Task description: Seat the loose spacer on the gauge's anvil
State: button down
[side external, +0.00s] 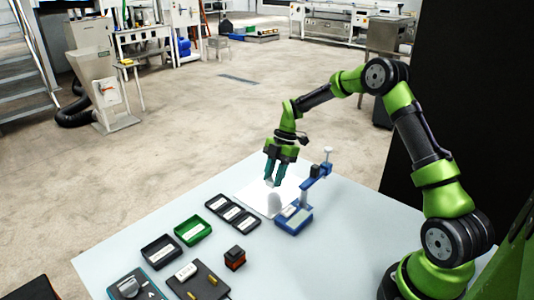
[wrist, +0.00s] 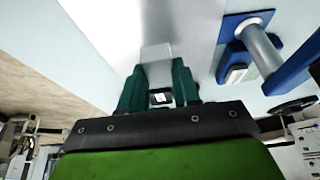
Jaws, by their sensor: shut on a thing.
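The blue gauge (side external: 295,222) stands on the table, with a base, an upright post and an arm topped by a white knob. It also shows in the wrist view (wrist: 228,58), at upper right. My gripper (side external: 273,184) points down just left of the gauge, apart from it. In the wrist view its green fingers (wrist: 158,80) are shut on a pale grey piece (wrist: 157,54), which I take as the spacer and which sticks out past the fingertips. A pale round-topped shape (side external: 275,204) shows below the fingertips. I cannot pick out the anvil for certain.
A white sheet (side external: 250,198) lies under the gripper. To its left are a black divided tray (side external: 243,225), a green tray (side external: 206,230) and a black tray (side external: 146,250). Table right of the gauge is clear.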

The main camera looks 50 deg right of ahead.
jog(key=shift+f, duration=1)
dwell(0.5)
jog(key=shift+c, duration=1.6)
grip_release()
jog(key=shift+r, duration=3.5)
